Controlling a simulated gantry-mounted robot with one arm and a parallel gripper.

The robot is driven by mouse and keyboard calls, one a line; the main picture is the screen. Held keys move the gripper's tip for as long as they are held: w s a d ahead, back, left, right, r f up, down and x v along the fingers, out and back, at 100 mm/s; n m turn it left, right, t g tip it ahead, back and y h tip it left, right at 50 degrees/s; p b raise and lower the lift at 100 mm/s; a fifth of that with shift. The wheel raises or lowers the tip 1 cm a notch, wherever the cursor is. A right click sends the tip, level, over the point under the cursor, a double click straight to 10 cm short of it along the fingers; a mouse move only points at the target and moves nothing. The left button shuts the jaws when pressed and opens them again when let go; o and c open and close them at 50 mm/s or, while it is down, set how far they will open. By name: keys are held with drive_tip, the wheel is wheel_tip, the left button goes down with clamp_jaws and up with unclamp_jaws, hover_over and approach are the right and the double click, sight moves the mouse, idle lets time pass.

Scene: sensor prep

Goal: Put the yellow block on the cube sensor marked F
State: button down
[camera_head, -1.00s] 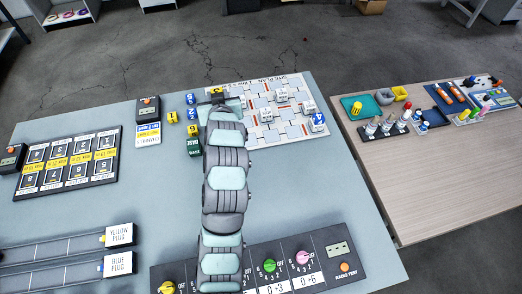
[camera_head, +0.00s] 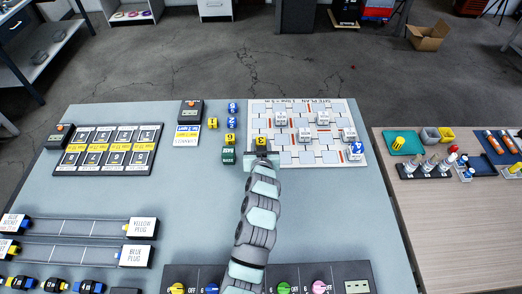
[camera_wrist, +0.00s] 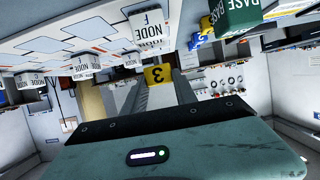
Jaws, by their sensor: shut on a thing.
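My gripper (camera_head: 262,151) is shut on a yellow block (camera_head: 261,141) marked 3. It holds the block over or at the left part of the white site plan board (camera_head: 290,156). In the wrist view the yellow block (camera_wrist: 158,74) sits between the fingers of my gripper (camera_wrist: 160,84). The white cube sensor marked NODE F (camera_wrist: 150,28) shows in the wrist view just beyond the block, apart from it in the picture. In the head view several white node cubes stand on the board, but their letters are too small to read.
Left of the board are a yellow block marked 6 (camera_head: 230,139), another yellow block (camera_head: 213,123), blue blocks (camera_head: 232,122) and a green base block (camera_head: 228,155).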

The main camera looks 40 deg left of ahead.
drive_tip(key=shift+f, duration=1.45)
drive_tip(key=shift+f, duration=0.1)
drive_tip(key=c, duration=1)
unclamp_jaws()
drive_tip(key=shift+r, duration=0.25)
drive_tip(key=v, duration=1.2)
drive_tip(key=shift+d+f, duration=0.1)
